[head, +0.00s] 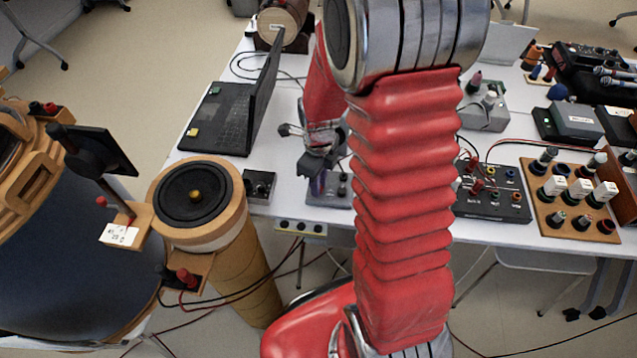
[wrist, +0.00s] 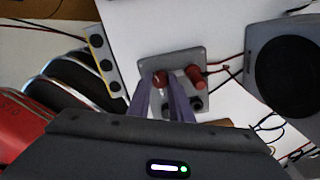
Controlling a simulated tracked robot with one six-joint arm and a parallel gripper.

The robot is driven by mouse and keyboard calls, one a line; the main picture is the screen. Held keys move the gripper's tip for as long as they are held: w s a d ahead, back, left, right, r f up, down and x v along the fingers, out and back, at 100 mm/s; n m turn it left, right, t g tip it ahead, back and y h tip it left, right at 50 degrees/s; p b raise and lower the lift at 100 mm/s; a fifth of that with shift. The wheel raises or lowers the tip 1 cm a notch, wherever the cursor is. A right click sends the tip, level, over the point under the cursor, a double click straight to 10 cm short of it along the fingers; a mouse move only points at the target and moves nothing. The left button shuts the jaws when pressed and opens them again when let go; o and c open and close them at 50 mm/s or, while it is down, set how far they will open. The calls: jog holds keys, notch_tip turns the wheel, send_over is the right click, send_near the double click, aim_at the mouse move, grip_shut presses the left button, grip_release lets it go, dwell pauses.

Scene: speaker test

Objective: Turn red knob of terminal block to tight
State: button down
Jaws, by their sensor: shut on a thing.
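The terminal block is a small grey box (wrist: 185,58) in the middle of the wrist view. It carries two red knobs, a left red knob (wrist: 160,78) and a right red knob (wrist: 195,77), with dark terminals near them. My gripper (wrist: 162,84) has its two purple fingers around the left red knob, shut on it. The right red knob is apart, to the right of the fingers. In the head view my gripper (head: 318,184) points down at the grey box (head: 335,200) near the table's front edge. My red arm hides part of this area, and the gripped knob cannot be made out there.
A laptop (head: 225,118) and a small black box (head: 259,186) lie left of the block on the white table (head: 285,205). A round speaker (head: 196,195) stands in front. A black panel (head: 492,192) and a wooden terminal board (head: 570,205) are at the right.

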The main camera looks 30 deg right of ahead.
jog(key=m, duration=0.4)
jog(key=shift+w+m, duration=0.15)
jog(key=shift+m, duration=0.25)
jog(key=c, duration=1.6)
grip_release()
notch_tip(320, 180, up, 14)
jog(key=shift+f, duration=0.15)
